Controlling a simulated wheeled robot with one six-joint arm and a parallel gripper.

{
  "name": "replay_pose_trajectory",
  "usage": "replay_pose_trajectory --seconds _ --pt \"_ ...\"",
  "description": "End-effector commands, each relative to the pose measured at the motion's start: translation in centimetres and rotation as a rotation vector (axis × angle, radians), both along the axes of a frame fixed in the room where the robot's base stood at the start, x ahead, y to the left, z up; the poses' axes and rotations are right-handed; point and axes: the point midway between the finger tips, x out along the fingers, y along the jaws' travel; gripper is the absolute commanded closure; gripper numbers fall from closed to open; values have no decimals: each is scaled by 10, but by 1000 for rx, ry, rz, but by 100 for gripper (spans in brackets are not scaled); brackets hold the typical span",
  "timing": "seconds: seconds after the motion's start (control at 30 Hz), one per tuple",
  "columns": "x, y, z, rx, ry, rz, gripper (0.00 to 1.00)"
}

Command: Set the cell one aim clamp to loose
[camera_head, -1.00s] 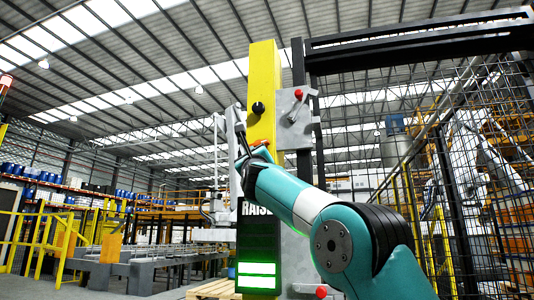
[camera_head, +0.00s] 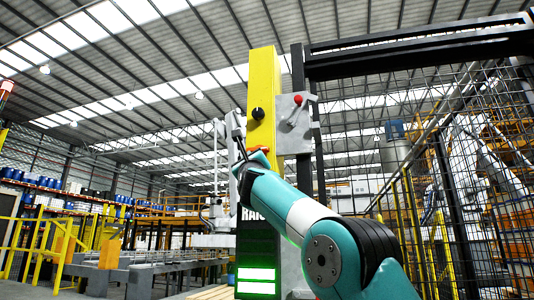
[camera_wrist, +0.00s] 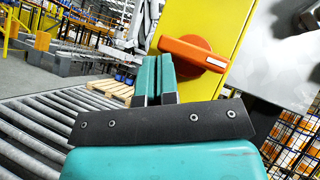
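An orange rotary handle (camera_wrist: 194,54) with a pale stripe sits on the yellow post (camera_wrist: 208,17) in the wrist view. It also shows in the head view (camera_head: 259,150), partly behind my arm. My gripper (camera_wrist: 157,62) is just left of the handle in the wrist view, its two teal fingers close together with nothing visible between them. I see no label naming the aim clamp.
A black knob (camera_head: 258,113) is higher on the post. A red-knobbed lever (camera_head: 297,103) is on a grey plate to its right. Dark mesh fencing (camera_head: 470,200) stands at the right. A roller conveyor (camera_wrist: 35,130) and a wooden pallet (camera_wrist: 110,88) lie at the left.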

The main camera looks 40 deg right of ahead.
Motion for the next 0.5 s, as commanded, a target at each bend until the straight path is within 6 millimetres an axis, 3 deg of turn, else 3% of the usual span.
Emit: replay_pose_trajectory --seconds 0.17,0.5 --pt "-2 2 -1 -4 -8 7 100" --pt "-5 9 -55 0 -3 8 100"
